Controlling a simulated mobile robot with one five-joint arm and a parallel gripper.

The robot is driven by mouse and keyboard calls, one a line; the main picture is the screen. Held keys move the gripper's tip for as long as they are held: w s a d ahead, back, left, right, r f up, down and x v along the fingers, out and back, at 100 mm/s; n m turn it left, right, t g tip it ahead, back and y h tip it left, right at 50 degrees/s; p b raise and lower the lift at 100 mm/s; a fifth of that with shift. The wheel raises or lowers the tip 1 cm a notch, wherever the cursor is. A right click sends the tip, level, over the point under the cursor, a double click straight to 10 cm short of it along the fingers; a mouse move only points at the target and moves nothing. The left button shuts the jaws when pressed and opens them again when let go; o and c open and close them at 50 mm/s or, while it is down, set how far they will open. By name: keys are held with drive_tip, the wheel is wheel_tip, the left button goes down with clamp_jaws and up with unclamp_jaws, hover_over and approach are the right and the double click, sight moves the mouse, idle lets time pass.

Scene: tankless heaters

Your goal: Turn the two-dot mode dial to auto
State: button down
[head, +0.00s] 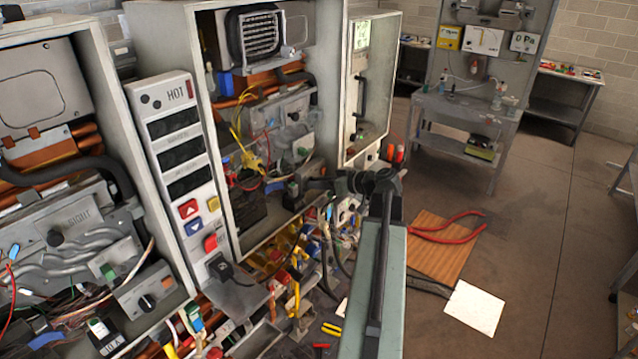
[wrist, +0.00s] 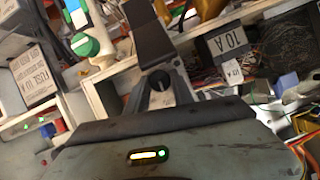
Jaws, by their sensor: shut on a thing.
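My gripper (head: 314,183) reaches left into the lower part of the middle open heater (head: 335,100). Its jaws are shut on a small part there, which looks like the mode dial. The jaws hide most of that part, and I cannot make out its dots or its setting. In the wrist view the dark gripper finger (wrist: 150,35) stands in front of a pale control box (wrist: 108,95). Another black dial (head: 147,302) on a grey box shows in the left heater, apart from my gripper.
A green-capped fitting (wrist: 86,45) and a 10 A box (wrist: 232,42) sit close to my gripper. Loose wires and parts crowd the heater's bottom. The open door (head: 372,90) stands right of the cabinet.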

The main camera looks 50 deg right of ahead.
idle(0.4)
drive_tip(key=c, duration=1.4)
unclamp_jaws()
drive_tip(key=shift+o, duration=0.2)
drive_tip(key=shift+s+r, duration=0.2)
drive_tip(key=shift+s, duration=0.1)
drive_tip(key=p+v, duration=0.3)
drive_tip(key=v, duration=0.4)
